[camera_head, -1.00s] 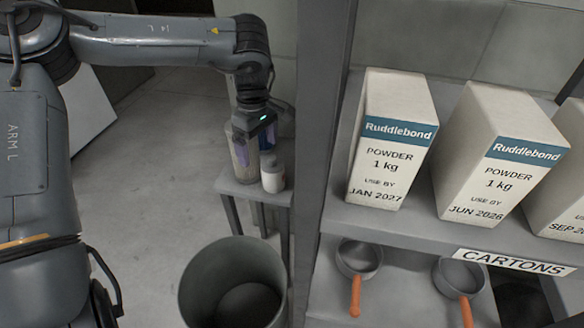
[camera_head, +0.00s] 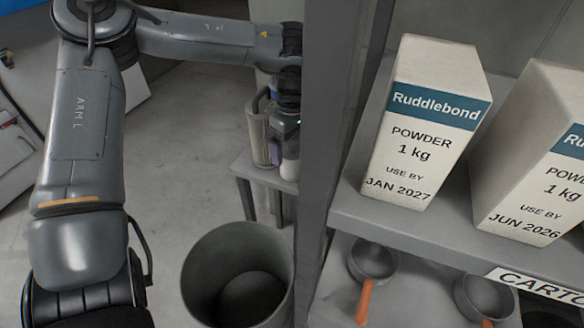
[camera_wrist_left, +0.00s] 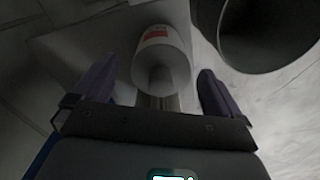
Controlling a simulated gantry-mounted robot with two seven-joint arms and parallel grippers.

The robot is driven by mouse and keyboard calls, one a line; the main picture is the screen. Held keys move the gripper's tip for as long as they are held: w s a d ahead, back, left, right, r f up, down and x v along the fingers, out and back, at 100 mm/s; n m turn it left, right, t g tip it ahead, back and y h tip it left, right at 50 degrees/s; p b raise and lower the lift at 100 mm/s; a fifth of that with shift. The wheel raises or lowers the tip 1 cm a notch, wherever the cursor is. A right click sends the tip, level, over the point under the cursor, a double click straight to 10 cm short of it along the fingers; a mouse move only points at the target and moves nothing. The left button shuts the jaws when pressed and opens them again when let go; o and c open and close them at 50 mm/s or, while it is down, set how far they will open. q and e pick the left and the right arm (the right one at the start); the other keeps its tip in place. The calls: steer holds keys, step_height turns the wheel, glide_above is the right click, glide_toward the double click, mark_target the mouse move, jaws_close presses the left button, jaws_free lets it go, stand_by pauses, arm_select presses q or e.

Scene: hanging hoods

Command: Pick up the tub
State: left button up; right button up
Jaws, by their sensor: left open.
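The tub (camera_head: 290,168) is small and white. It stands on a small grey table beside the shelf post, and my left gripper hides its upper part in the head view. In the left wrist view the tub (camera_wrist_left: 158,48) shows an orange-red label and lies ahead, between the lines of the two fingers. My left gripper (camera_head: 284,148) is over the tub, with its fingers spread wide in the left wrist view (camera_wrist_left: 156,88). Nothing is held. I cannot tell whether a finger touches the tub. My right gripper is not in view.
A grey bin (camera_head: 238,275) stands on the floor in front. The shelf post (camera_head: 325,130) is close on the right, with Ruddlebond cartons (camera_head: 425,120) and pans (camera_head: 372,260) beyond.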

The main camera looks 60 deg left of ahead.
arm_select(q)
step_height(320, 180, down, 3)
steer(key=shift+s+b, duration=0.1)
steer(key=shift+b, duration=0.55)
steer(key=shift+f, duration=0.4)
steer(key=shift+r, duration=0.1)
steer(key=c, duration=1.4)
steer(key=shift+o, duration=0.2)
steer(key=shift+r, duration=0.1)
step_height(320, 180, up, 28)
steer(key=p, duration=1.4)
